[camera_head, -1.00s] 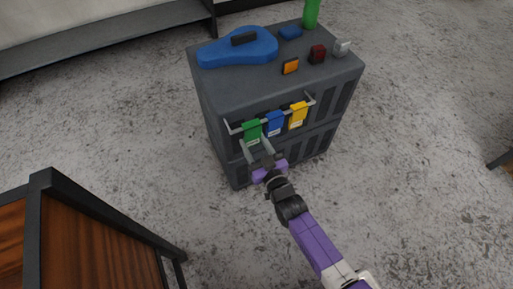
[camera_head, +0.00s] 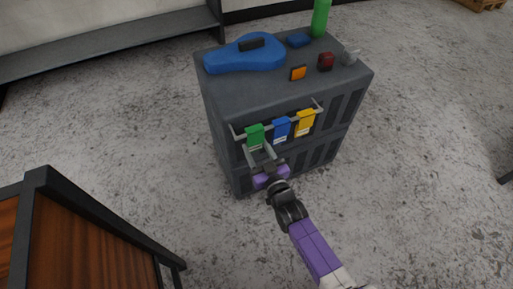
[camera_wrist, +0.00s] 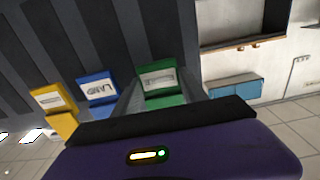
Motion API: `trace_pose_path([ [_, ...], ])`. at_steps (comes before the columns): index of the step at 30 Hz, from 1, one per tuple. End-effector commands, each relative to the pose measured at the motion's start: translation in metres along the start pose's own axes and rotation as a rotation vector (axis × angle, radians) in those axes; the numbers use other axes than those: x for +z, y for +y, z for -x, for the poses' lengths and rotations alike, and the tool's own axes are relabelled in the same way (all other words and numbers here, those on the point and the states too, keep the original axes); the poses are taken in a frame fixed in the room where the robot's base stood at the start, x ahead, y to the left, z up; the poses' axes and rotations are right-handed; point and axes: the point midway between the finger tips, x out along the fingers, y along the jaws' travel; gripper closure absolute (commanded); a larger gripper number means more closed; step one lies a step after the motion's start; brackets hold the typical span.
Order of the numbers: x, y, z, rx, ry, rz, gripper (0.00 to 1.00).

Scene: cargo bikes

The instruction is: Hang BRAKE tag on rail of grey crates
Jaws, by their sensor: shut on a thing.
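The grey crates (camera_head: 224,128) stand stacked, with a light metal rail (camera_head: 292,118) across their front. A green tag (camera_head: 254,130), a blue tag (camera_head: 281,126) and a yellow tag (camera_head: 305,120) are in a row at the rail. My gripper (camera_head: 259,148) is at the green tag, at the rail's left end, and is shut on it. The wrist view shows the green tag (camera_wrist: 162,82) between my fingers, with the blue tag (camera_wrist: 98,88) and yellow tag (camera_wrist: 53,98) to its left. The lettering on the green tag is too blurred to read. Whether the green tag bears on the rail I cannot tell.
A dark-framed wooden piece (camera_head: 80,240) stands at lower left. The floor right of the crates is clear.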

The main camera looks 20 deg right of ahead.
Motion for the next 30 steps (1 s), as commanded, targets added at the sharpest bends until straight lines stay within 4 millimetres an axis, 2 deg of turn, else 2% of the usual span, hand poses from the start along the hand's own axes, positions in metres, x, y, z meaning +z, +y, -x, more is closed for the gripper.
trace_pose_path([
  [2, 0.0, 0.0, 0.0, 0.0, 0.0, 0.0, 0.86],
  [3, 0.0, 0.0, 0.0, 0.0, 0.0, 0.0, 0.44],
  [6, 0.0, 0.0, 0.0, 0.0, 0.0, 0.0, 0.25],
  [17, 0.0, 0.0, 0.004, 0.0, -0.001, 0.0, 0.25],
  [20, -0.001, 0.0, 0.014, 0.0, -0.001, 0.0, 0.25],
  [30, -0.001, 0.0, 0.066, 0.0, -0.001, 0.0, 0.25],
])
